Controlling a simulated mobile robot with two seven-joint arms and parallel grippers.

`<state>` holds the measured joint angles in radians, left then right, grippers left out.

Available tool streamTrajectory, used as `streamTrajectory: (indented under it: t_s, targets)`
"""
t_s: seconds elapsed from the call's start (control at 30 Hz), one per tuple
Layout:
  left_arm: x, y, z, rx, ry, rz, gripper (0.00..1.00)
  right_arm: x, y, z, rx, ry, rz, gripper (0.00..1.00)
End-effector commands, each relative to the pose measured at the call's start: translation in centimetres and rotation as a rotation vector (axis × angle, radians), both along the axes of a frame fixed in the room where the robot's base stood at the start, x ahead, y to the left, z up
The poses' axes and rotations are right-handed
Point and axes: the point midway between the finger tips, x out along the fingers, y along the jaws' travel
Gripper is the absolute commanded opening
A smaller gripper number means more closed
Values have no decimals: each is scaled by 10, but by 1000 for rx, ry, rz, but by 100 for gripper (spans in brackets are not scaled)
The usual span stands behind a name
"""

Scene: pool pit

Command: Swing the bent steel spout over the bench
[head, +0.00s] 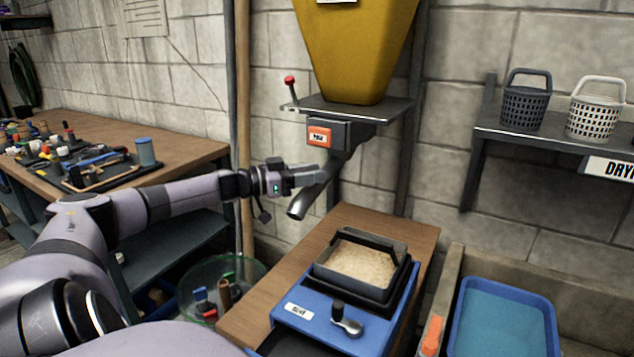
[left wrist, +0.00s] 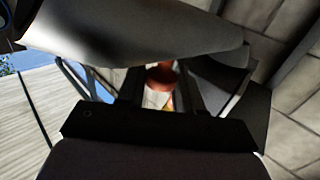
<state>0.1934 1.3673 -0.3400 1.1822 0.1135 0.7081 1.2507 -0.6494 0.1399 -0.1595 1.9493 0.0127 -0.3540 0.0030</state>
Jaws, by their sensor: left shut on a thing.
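The bent steel spout (head: 314,196) hangs under the yellow hopper (head: 355,50). Its lower end slants down to the left, with its mouth near the back left corner of the wooden bench (head: 262,315). My left gripper (head: 306,178) reaches in from the left and is shut on the spout's upper part. In the left wrist view the spout (left wrist: 140,35) fills the top as a broad grey tube, and hides part of the fingers. My right gripper is not in view.
On the bench stands a blue scale (head: 350,335) with a dark tray (head: 362,264) of pale grains. A clear bin (head: 250,275) with coloured items is left of the bench. A blue tub (head: 505,320) is at right. A red-knobbed lever (head: 290,88) is above the spout.

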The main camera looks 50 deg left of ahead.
Motion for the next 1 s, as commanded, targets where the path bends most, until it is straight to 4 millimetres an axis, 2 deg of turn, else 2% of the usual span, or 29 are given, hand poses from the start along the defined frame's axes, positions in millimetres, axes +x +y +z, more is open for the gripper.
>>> streamTrajectory:
  t_s: [0.23, 0.83, 0.87, 0.9, 1.0]
  targets:
    - [-2, 7, -2, -3, 0, -45, 0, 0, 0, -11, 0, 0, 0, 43]
    - [-4, 9, -1, -3, 3, -63, 0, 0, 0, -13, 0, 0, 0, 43]
    - [-4, 9, -1, -3, 3, -63, 38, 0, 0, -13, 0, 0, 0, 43]
    - [-3, 9, -1, -3, 3, -63, 52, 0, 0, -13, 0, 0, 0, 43]
    - [-3, 9, -1, -2, 3, -63, 52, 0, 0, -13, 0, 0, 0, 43]
